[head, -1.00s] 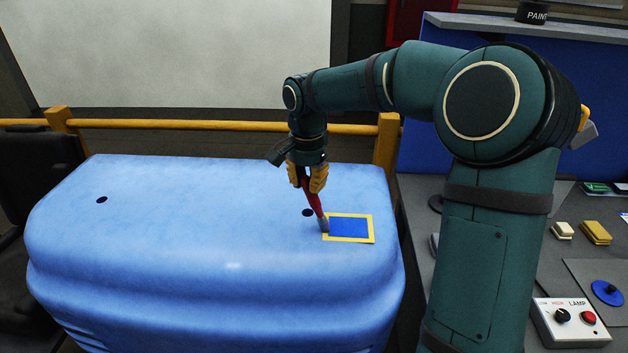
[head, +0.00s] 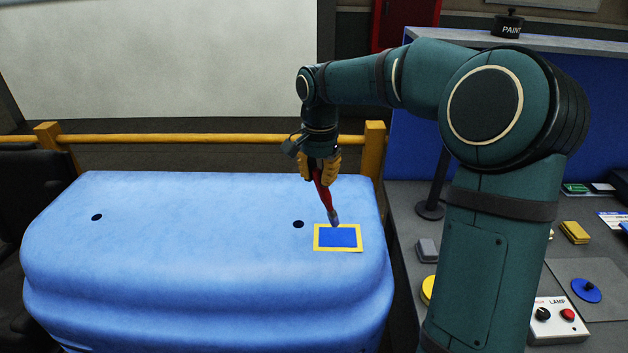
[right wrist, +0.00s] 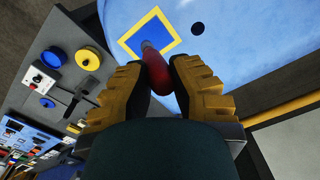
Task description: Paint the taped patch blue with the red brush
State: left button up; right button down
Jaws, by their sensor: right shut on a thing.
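The taped patch (head: 338,238) lies on the right part of the light blue rounded block. Its yellow tape border frames an inside that looks evenly dark blue; it also shows in the right wrist view (right wrist: 135,38). My right gripper (head: 322,178) is shut on the red brush (head: 325,199), seen as a red handle in the right wrist view (right wrist: 158,75). The brush tilts down with its grey head at the patch's upper edge. I cannot tell whether the bristles touch the surface. My left gripper is not in view.
The light blue block (head: 190,230) has two dark holes on top. A yellow rail (head: 210,139) runs behind it. On the grey bench at the right are a lamp box (head: 553,320), a blue disc (head: 586,290) and a yellow block (head: 574,232). A paint pot (head: 508,25) stands on the shelf.

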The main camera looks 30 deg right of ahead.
jog(key=shift+w+a+r, duration=0.1)
jog(key=shift+a+r, duration=0.05)
jog(key=shift+r, duration=0.9)
